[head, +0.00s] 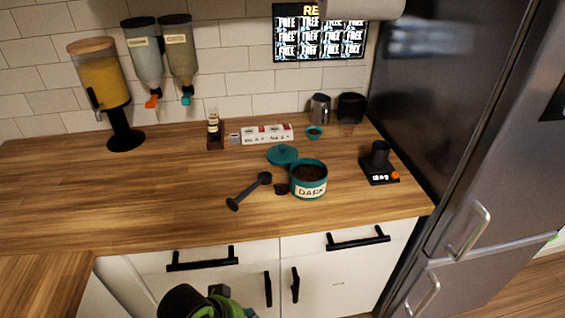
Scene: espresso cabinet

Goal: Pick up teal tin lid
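The teal tin lid (283,155) lies on the wooden counter, a small knob on its top. It is just behind and left of the open teal tin (309,184), which is labelled "DARK" and filled with dark coffee. No gripper touches the lid. A black and green part, probably of my own arm, shows at the bottom edge, in front of the cabinet and well below the lid. I see no gripper fingers.
A portafilter (249,190) and a small dark round piece (281,188) lie left of the tin. A scale with a black cup (379,162) stands right. A white box (267,134), teal bowl (314,132) and metal pitcher (320,108) are behind.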

